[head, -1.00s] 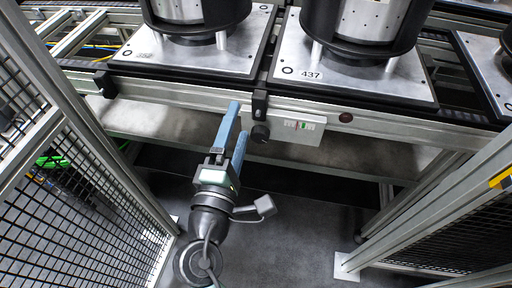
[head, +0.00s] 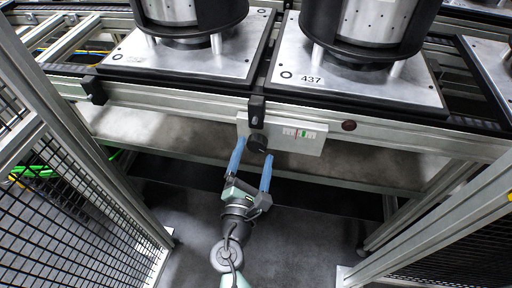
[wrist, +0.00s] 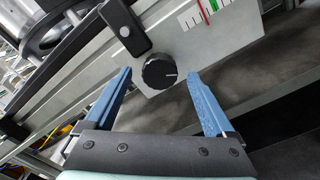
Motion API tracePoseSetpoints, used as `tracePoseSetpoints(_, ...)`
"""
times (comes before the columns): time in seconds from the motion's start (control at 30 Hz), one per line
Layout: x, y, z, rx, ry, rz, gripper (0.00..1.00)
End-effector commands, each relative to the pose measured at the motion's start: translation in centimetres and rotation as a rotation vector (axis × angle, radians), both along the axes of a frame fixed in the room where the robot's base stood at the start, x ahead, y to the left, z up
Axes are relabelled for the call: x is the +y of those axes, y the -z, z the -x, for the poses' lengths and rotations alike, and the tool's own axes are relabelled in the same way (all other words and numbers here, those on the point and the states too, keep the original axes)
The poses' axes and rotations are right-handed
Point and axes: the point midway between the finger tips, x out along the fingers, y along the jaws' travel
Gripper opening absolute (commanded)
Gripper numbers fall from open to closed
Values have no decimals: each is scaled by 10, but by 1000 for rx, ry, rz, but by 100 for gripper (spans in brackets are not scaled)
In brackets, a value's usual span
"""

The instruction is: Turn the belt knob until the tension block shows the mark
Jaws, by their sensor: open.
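The belt knob (head: 257,143) is a black round knob on a light grey panel (head: 318,145) below the conveyor rail. In the wrist view, my gripper (wrist: 163,80) has clear gaps to the knob on both sides.
A black clamp (head: 257,108) sits just above the knob on the rail. Pallets with metal plates (head: 350,88) and black drums stand on the conveyor above. Mesh fence panels (head: 60,200) and (head: 450,235) flank both sides. Grey floor below is open.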

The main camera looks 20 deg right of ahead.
Motion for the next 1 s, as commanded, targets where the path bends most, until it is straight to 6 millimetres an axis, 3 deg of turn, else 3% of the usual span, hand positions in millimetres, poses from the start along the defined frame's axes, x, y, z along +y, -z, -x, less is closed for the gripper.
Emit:
tracePoseSetpoints(0.2, -11, 0, -16, -1, 0, -1, 89)
tracePoseSetpoints(0.53, -12, 0, -18, 0, -1, -1, 87)
tracePoseSetpoints(1.0, -12, 0, -18, 0, -1, -1, 4)
